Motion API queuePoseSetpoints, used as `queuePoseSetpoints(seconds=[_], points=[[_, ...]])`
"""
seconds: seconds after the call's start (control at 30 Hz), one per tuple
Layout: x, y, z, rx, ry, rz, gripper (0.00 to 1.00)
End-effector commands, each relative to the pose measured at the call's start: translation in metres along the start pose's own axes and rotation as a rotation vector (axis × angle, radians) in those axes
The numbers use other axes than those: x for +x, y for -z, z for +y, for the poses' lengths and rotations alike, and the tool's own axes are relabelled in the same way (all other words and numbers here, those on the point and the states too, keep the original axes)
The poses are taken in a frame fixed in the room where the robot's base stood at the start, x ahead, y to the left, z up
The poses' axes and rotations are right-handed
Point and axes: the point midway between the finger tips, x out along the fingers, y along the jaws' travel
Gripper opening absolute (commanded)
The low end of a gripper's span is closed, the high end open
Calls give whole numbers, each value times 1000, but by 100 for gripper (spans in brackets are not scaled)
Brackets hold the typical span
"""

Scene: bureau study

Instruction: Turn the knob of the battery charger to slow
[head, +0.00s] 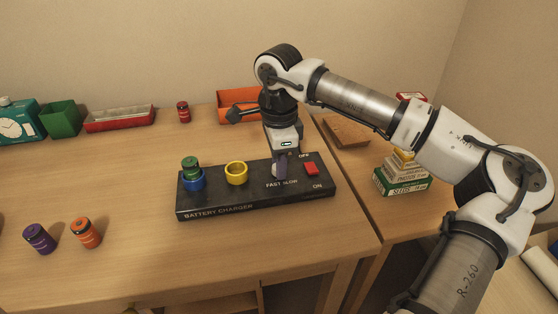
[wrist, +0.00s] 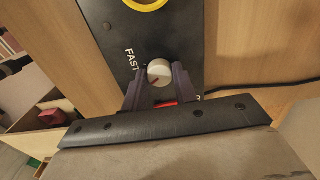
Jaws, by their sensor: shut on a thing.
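The battery charger (head: 240,203) is a long black box on the desk, with FAST and SLOW printed near its knob. My gripper (head: 279,172) points down over the charger. Its two dark fingers, also in the wrist view (wrist: 159,77), are shut on the knob from both sides.
A red switch (head: 311,169) sits right of the knob between OFF and ON. A green battery (head: 190,163) stands in the blue ring (head: 193,182); the yellow ring (head: 236,172) is empty. Purple (head: 39,239) and orange (head: 86,233) batteries stand front left. Boxes (head: 402,181) stand at right.

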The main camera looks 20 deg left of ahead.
Motion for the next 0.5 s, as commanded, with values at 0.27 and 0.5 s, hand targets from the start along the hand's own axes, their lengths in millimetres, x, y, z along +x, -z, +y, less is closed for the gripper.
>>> queuePoseSetpoints(seconds=[0.27,0.5], points=[[-1,0,0,-1,2,-1,5],[0,0,0,0,1,0,50]])
